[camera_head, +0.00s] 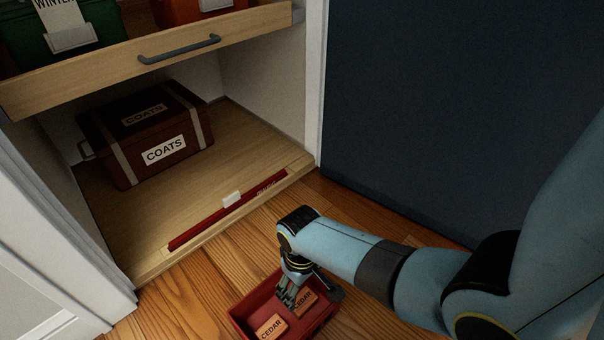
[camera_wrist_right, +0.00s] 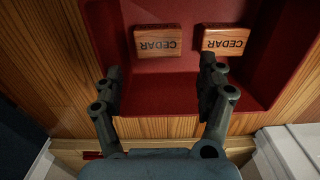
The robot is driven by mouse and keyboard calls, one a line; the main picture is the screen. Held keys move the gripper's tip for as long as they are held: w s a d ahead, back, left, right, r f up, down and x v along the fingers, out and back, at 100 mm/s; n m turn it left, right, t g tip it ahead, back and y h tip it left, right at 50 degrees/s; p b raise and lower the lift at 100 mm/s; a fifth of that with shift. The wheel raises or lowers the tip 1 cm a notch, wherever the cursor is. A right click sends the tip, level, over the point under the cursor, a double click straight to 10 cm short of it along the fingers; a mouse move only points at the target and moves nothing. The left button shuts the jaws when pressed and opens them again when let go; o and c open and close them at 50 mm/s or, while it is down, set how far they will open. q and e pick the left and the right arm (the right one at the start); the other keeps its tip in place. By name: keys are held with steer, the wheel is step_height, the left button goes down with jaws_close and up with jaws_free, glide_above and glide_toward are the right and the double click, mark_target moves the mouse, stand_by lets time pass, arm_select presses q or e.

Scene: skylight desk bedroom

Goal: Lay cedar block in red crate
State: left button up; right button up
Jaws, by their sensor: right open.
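The red crate (camera_head: 255,297) sits on the wooden floor in front of the open cabinet. It also shows in the right wrist view (camera_wrist_right: 180,90). Two wooden blocks marked CEDAR lie inside it, side by side and apart: one at the head view's left (camera_head: 271,327), also in the wrist view (camera_wrist_right: 222,40), and another (camera_head: 305,301), also in the wrist view (camera_wrist_right: 157,41). My right gripper (camera_head: 292,297) is over the crate. In the wrist view its fingers (camera_wrist_right: 160,70) are spread with nothing between them. My left gripper is not in view.
A dark red COATS box (camera_head: 160,132) stands in the cabinet's lower space. A red strip with a white piece (camera_head: 228,208) lies along its front edge. An open drawer with a grey handle (camera_head: 180,48) juts out above. A dark blue panel (camera_head: 450,100) stands right.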

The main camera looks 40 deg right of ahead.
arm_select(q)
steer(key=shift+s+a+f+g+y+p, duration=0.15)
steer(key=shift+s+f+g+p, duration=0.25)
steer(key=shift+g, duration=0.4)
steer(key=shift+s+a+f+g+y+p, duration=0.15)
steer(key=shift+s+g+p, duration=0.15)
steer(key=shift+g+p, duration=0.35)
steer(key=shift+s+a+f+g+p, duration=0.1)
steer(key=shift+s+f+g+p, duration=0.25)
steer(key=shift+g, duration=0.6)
arm_select(e)
steer(key=shift+r, duration=2.15)
steer(key=s+d+r+t, duration=0.3)
steer(key=s+r+t, duration=0.1)
steer(key=s+r, duration=0.35)
steer(key=s+r+t, duration=0.4)
steer(key=r, duration=1.1)
steer(key=shift+a+t, duration=0.3)
steer(key=shift+s+f, duration=0.1)
